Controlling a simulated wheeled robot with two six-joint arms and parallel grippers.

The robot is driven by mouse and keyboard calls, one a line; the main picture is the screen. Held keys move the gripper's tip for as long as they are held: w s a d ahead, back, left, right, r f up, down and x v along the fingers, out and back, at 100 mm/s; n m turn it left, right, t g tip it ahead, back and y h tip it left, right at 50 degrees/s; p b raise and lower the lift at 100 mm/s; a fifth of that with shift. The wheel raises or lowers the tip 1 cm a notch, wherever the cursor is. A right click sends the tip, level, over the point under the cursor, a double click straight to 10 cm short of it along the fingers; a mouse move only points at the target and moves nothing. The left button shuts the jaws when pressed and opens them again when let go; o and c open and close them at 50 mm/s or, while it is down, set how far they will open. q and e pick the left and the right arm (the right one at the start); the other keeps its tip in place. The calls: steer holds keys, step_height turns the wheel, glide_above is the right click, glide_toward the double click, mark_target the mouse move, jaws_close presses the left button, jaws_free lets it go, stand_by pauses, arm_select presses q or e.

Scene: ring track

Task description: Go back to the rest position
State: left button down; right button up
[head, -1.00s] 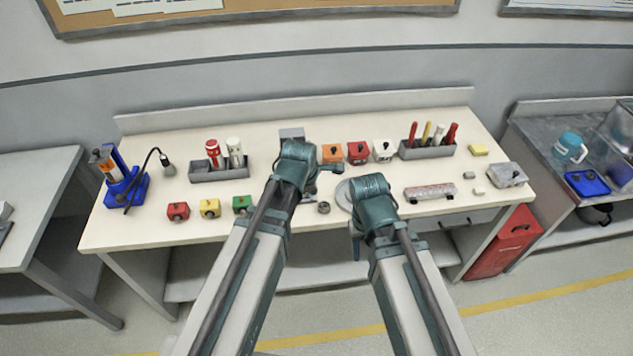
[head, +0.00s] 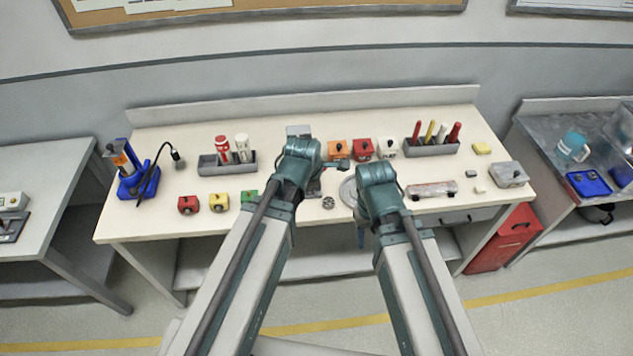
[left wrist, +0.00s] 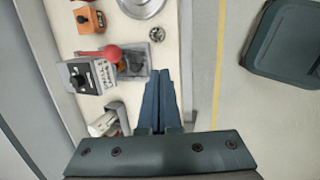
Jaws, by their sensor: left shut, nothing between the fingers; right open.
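My left gripper (left wrist: 160,102) is shut and empty in the left wrist view, its blue fingers over the workbench's front edge. In the head view the left arm reaches over the middle of the workbench (head: 290,225), its wrist hiding part of the bench behind it. My right gripper (head: 361,236) is open and hangs at the bench's front edge, mostly hidden behind its own wrist. Neither gripper holds anything.
A grey box with a dial (left wrist: 88,74) and a red-knobbed lever (left wrist: 98,53) stand close to my left fingers. A round plate (head: 348,192) lies between the arms. A blue stand (head: 138,180) is at the left end. Open floor lies in front of the bench.

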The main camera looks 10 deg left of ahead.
arm_select(q)
steer(key=s+d+f+m+g+y+b, duration=0.1)
steer(key=s+m, duration=0.5)
steer(key=m, duration=0.6)
steer(key=s+d+f+m+g+y+b, duration=0.1)
steer(key=s+f+m+g+b, duration=0.3)
steer(key=m, duration=0.8)
steer(key=s+d+f+b, duration=0.1)
steer(key=s+f+b, duration=0.1)
steer(key=s+f, duration=0.1)
steer(key=shift+s+d+f+m, duration=0.25)
steer(key=shift+d+f+m, duration=0.05)
steer(key=shift+d+f, duration=0.1)
